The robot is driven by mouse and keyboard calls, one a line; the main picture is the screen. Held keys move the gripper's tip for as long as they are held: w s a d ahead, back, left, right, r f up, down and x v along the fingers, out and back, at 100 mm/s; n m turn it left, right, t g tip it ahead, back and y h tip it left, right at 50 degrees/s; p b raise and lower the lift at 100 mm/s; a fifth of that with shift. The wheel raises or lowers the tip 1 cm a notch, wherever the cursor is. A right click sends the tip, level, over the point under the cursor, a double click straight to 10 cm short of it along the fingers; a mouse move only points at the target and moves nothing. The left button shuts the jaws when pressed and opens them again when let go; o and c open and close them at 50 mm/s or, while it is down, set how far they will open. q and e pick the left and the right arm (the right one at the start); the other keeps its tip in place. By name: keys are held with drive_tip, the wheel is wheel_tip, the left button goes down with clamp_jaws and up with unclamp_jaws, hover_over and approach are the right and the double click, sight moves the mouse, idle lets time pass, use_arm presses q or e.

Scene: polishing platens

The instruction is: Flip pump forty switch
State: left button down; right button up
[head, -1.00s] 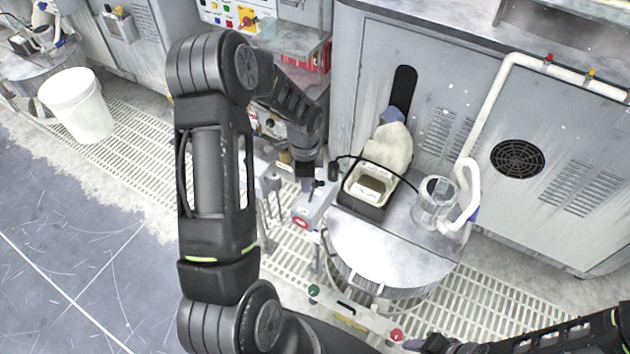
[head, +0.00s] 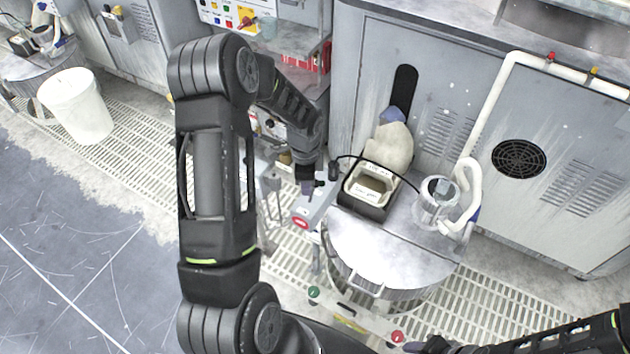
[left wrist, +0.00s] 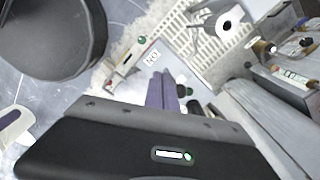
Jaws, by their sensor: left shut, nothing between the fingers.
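A small grey switch box (head: 313,207) with a red round mark on its front end stands left of the round platen, in the head view. My left gripper (head: 307,187) points down at the top of this box, close to a small dark part on it. I cannot tell whether it touches. In the left wrist view my left gripper (left wrist: 163,88) is shut and empty, its purple-grey fingers beside a white label (left wrist: 152,57). The fingers hide part of the box. My right arm enters at the lower right of the head view; its gripper end is dark and partly cut off.
The round platen (head: 385,250) carries a black-rimmed tray (head: 365,205) and a clear cup (head: 437,200) with a white hose (head: 472,185). A green knob (head: 314,292) and a red knob (head: 397,337) sit in front. A white bucket (head: 75,107) stands far left. Grey cabinets close the back.

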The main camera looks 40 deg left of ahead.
use_arm(q)
drive_tip(key=shift+f+b, duration=1.15)
drive_tip(key=shift+f, duration=0.4)
idle(0.6)
drive_tip(key=shift+r, duration=0.1)
wheel_tip(320, 180, up, 7)
drive_tip(key=p, duration=0.5)
idle(0.4)
idle(0.5)
